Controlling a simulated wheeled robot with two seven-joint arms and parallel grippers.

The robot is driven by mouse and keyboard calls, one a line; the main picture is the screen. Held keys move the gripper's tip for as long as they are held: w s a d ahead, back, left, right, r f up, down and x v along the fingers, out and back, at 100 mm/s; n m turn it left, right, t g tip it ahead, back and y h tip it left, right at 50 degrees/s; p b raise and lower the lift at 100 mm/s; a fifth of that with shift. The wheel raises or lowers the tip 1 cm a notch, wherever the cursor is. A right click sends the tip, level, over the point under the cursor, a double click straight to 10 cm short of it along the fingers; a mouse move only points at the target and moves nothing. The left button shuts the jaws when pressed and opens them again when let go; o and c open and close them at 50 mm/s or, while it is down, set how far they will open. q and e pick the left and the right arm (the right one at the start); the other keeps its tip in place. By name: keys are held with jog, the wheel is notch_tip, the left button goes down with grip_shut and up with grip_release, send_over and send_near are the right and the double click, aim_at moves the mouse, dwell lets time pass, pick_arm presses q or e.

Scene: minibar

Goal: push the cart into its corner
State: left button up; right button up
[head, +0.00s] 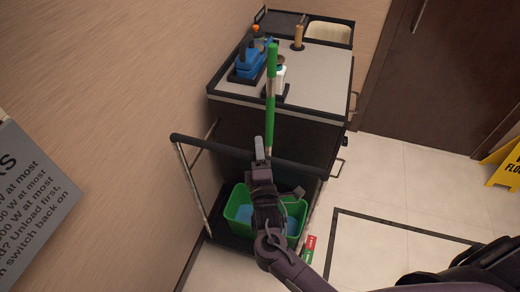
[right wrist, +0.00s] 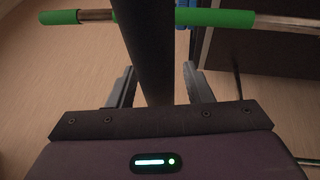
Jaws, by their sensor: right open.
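The cart (head: 325,75) stands beside the beige wall, with a light grey top and dark sides. Its black push handle (head: 208,147) spans the near end above a low platform. My right gripper (head: 261,150) is at the middle of this handle. In the right wrist view the dark handle bar (right wrist: 148,45) runs between the two fingers of my open right gripper (right wrist: 162,80). Gaps show at both fingers, so they do not close on it. A green bucket (head: 240,212) sits on the low platform, partly hidden by my arm. My left gripper is not in view.
A blue caddy (head: 252,62) and bottles are on top. Dark lines (head: 400,227) mark an outline on the tiled floor at right. A yellow sign (head: 504,165) stands near the brown door (head: 440,75).

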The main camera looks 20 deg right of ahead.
grip_shut()
jog(key=w+d, duration=0.1)
jog(key=w, duration=0.1)
jog(key=w+d, duration=0.1)
jog(key=w, duration=0.1)
jog(key=shift+d+r+b, duration=0.2)
jog(key=shift+d+b, duration=0.1)
jog(key=shift+d, duration=0.1)
jog(key=shift+c, duration=1.6)
grip_release()
jog(key=o, duration=0.3)
jog(key=shift+d+f, duration=0.1)
jog(key=shift+f, duration=0.05)
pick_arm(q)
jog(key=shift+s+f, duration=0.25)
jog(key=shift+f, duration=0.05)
